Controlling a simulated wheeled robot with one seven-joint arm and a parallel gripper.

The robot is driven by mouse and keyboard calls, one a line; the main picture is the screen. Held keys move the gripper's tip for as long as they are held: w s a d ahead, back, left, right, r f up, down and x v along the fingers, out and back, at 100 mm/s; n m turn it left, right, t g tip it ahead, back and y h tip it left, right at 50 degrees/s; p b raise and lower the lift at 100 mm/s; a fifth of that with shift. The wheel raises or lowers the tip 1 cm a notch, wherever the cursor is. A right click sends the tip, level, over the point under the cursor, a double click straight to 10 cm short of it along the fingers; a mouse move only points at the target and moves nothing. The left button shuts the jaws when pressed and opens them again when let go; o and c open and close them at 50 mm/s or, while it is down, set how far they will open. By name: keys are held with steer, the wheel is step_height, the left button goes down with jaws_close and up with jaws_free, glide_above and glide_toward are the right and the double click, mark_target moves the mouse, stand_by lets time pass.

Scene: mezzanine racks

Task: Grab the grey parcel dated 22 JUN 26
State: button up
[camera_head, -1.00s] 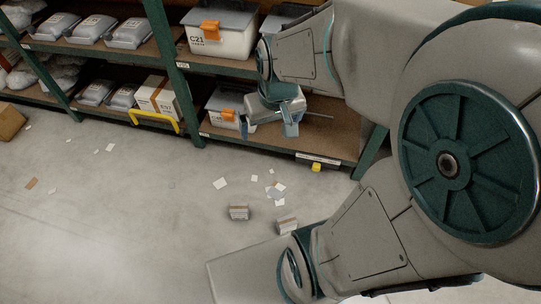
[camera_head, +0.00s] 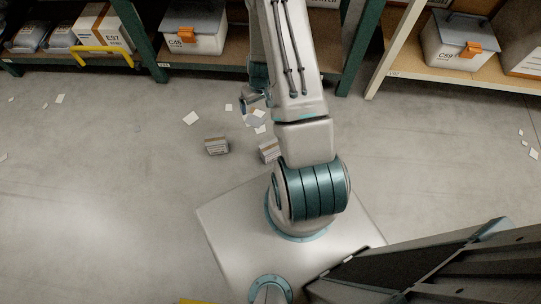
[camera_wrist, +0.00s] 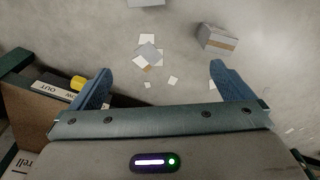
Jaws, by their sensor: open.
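Two small grey parcels lie on the floor: one to the left (camera_head: 217,146) and one (camera_head: 268,151) partly behind my arm. In the wrist view one grey parcel with a brown tape band (camera_wrist: 217,41) lies ahead, beyond the right finger, and another grey one (camera_wrist: 146,2) is cut by the top edge. No date can be read on either. My gripper (camera_wrist: 160,72) is open and empty, its blue fingers wide apart, touching neither parcel. In the head view my gripper (camera_head: 250,101) shows small, above the floor near the rack, partly hidden by my arm.
Scattered papers (camera_wrist: 150,53) lie on the floor ahead of the fingers. A rack shelf (camera_wrist: 30,115) with a yellow object (camera_wrist: 78,83) is close on the left. Grey bags (camera_head: 30,36) and a tote (camera_head: 194,28) stand on shelves. The floor at left is mostly clear.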

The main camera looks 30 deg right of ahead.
steer(key=b, duration=0.4)
glide_above(271, 147)
step_height(271, 147, down, 19)
steer(key=shift+g, duration=0.4)
steer(key=f+b, duration=0.1)
steer(key=f, duration=0.3)
steer(key=f+b, duration=0.2)
steer(key=f, duration=0.2)
steer(key=shift+s+a, duration=0.15)
steer(key=shift+s, duration=0.05)
steer(key=shift+w+d+f+b, duration=0.15)
steer(key=shift+f+b, duration=0.6)
steer(key=shift+f, duration=0.65)
steer(key=shift+w+d+f+b, duration=0.15)
steer(key=shift+f+b, duration=0.55)
steer(key=shift+f, duration=0.65)
steer(key=shift+a+r, duration=0.1)
steer(key=c, duration=1)
steer(key=shift+r, duration=0.1)
